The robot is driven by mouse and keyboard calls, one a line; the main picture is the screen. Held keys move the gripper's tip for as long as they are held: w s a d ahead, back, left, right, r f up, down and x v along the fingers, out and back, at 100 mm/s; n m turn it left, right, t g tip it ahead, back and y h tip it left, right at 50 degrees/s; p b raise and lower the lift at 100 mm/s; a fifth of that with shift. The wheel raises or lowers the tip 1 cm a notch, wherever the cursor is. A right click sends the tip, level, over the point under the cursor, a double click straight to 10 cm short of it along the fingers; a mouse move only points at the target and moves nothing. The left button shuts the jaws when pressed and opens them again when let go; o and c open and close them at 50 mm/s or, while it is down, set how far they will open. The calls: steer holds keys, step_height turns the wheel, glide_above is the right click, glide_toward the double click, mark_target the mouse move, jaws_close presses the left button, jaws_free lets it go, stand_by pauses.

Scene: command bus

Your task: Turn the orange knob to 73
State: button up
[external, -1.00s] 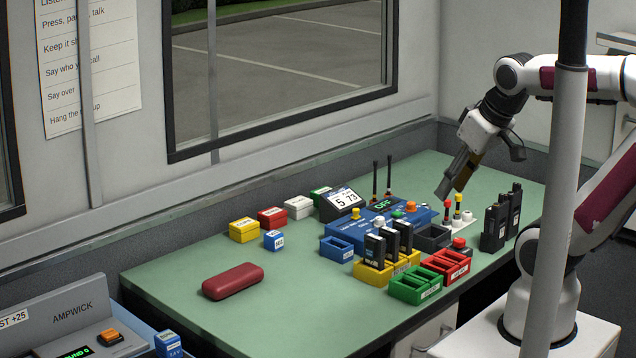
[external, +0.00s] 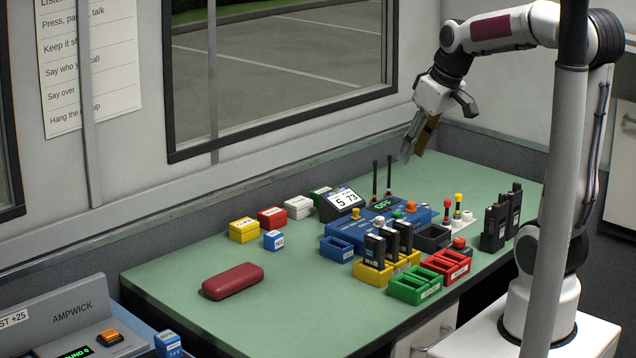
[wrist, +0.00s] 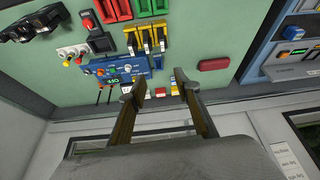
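The orange knob (external: 411,206) sits at the back right of a blue radio unit (external: 340,228) on the green desk. A small tilted screen (external: 343,199) behind the unit reads 5 and 73. My gripper (external: 414,152) is in the air above and behind the unit, pointing down, apart from the knob. In the wrist view its two fingers (wrist: 155,86) are spread with nothing between them. The blue unit (wrist: 118,68) shows left of the fingers there. The knob's pointer is too small to read.
Two antennas (external: 375,180) stand up behind the unit. Yellow (external: 373,275), green (external: 414,288) and red (external: 447,266) holders stand in front, with black radios (external: 403,235) in the yellow ones. More black radios (external: 494,225) stand at right. The desk's left front is mostly clear around a red case (external: 233,281).

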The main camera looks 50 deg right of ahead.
steer(key=w+d+f, duration=0.2)
steer(key=w+d, duration=0.4)
steer(key=w, duration=0.1)
glide_toward(412, 203)
steer(key=shift+w+d+f+n+y, duration=0.1)
steer(key=shift+w+d+n+y, duration=0.05)
steer(key=shift+d+n+y, duration=0.25)
steer(key=shift+x, duration=3.9)
jaws_close()
